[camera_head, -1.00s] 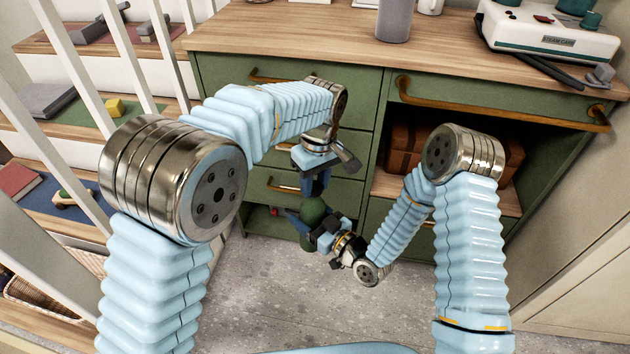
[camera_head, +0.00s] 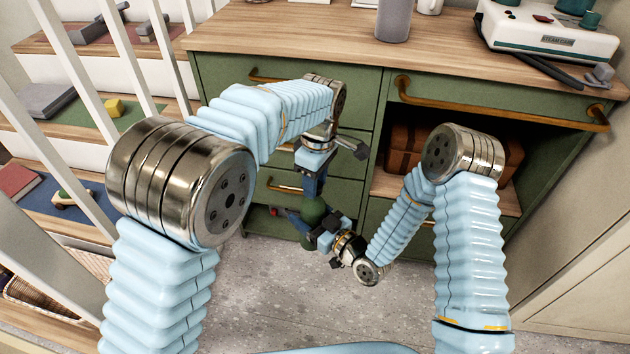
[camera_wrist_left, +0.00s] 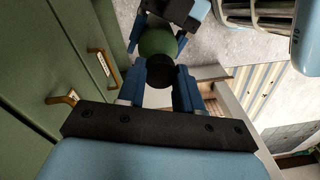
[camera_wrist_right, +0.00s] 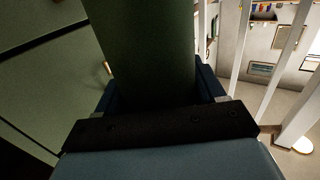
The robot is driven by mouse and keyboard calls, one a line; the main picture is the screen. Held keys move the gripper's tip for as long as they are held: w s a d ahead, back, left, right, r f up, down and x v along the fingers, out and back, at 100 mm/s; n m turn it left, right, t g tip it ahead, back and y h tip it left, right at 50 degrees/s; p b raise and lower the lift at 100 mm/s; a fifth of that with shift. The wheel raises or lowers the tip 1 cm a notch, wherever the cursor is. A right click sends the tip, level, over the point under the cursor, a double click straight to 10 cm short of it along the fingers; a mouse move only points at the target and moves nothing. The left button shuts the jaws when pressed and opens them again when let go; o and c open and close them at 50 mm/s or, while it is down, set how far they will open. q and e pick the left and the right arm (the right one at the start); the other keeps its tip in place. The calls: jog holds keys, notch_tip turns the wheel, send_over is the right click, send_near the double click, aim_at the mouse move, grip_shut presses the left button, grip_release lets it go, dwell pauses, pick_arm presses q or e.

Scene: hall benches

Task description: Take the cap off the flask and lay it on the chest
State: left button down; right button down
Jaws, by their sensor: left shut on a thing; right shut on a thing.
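A dark green flask (camera_head: 312,212) stands upright in front of the chest's drawers, held in the air. My right gripper (camera_head: 311,230) is shut around its body from the side; the right wrist view shows the flask (camera_wrist_right: 147,50) between its fingers. My left gripper (camera_head: 313,190) points down from above, shut on the black cap (camera_wrist_left: 159,72) at the flask's top. In the left wrist view the cap lines up with the green flask (camera_wrist_left: 158,43); I cannot tell whether a gap separates them. The cap is hidden in the head view. The green chest (camera_head: 270,38) has a wooden top.
A grey cylinder (camera_head: 393,20) and a white machine (camera_head: 550,32) stand on the chest top; its left front part is clear. A brown case (camera_head: 405,137) sits in the open shelf. Brass handles (camera_head: 500,110) stick out. White railings and stairs (camera_head: 90,42) are at left.

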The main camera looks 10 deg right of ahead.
pick_arm(q)
jog(key=shift+d+r, duration=0.1)
jog(key=shift+r, duration=0.85)
jog(key=shift+r, duration=0.1)
